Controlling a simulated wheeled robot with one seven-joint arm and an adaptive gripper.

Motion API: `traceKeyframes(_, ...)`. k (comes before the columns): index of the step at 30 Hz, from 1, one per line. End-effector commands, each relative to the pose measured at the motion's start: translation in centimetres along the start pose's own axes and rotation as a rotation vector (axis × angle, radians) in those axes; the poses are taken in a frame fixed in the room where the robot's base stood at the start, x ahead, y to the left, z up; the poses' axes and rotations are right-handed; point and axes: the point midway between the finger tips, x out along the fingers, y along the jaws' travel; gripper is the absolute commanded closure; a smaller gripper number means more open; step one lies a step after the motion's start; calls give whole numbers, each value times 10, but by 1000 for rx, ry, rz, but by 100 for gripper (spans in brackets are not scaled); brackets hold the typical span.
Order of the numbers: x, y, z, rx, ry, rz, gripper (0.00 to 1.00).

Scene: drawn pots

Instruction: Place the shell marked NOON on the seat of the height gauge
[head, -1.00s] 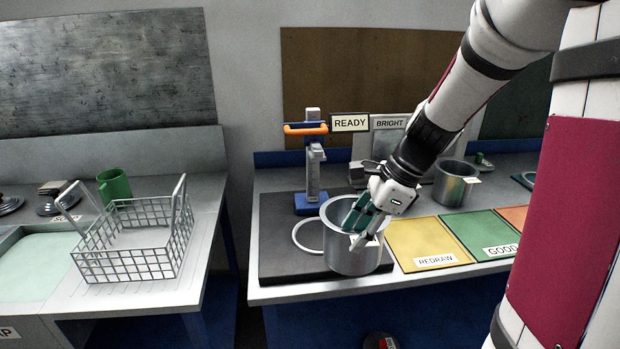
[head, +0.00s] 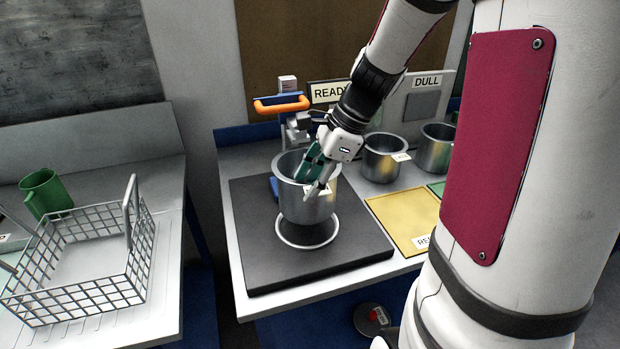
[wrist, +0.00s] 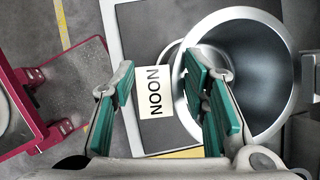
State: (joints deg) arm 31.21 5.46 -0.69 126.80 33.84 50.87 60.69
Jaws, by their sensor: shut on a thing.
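The shell marked NOON (head: 305,208) is an open metal pot held upright by my gripper (head: 319,178), which is shut on its wall near the rim. In the wrist view its NOON tag (wrist: 155,103) is readable, beside the pot's open mouth (wrist: 252,65). The height gauge (head: 282,104) has an orange handle and stands behind the shell, its lower part mostly hidden. A pale ring, the seat (head: 307,246), lies on the dark base plate (head: 255,266). The shell appears above this ring, apart from it, with the ring's front showing below.
Two more tagged pots (head: 383,160) (head: 435,150) stand at right behind the yellow mat (head: 395,215). A wire basket (head: 85,290) and green mug (head: 45,192) are on the left bench. A gap separates the benches. The plate's front is clear.

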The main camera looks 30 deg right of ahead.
Motion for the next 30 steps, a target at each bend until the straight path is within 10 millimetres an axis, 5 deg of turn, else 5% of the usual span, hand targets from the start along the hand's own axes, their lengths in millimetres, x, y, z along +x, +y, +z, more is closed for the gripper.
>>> traceKeyframes(30,53,5,-24,-3,-2,-8,100)
